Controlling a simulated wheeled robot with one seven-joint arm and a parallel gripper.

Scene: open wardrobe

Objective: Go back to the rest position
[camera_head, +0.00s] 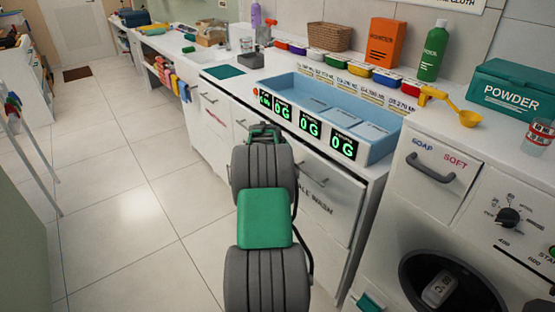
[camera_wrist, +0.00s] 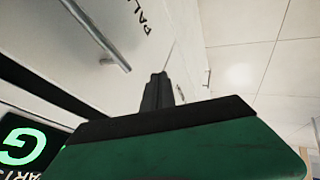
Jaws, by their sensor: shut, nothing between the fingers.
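My arm reaches forward from the bottom middle of the head view, in front of the white counter's drawers. My gripper (camera_head: 263,130) is at its far end, beside the front of the blue tray unit. In the wrist view my gripper (camera_wrist: 157,78) shows as a dark narrow shape with its fingers together. It is shut and holds nothing. Drawer fronts with a metal handle (camera_wrist: 98,35) lie close beside it in the wrist view.
The blue tray (camera_head: 285,85) with several green "0G" displays sits on the counter. A washing machine (camera_head: 470,215) stands at the right. Tiled floor (camera_head: 130,205) at the left is clear.

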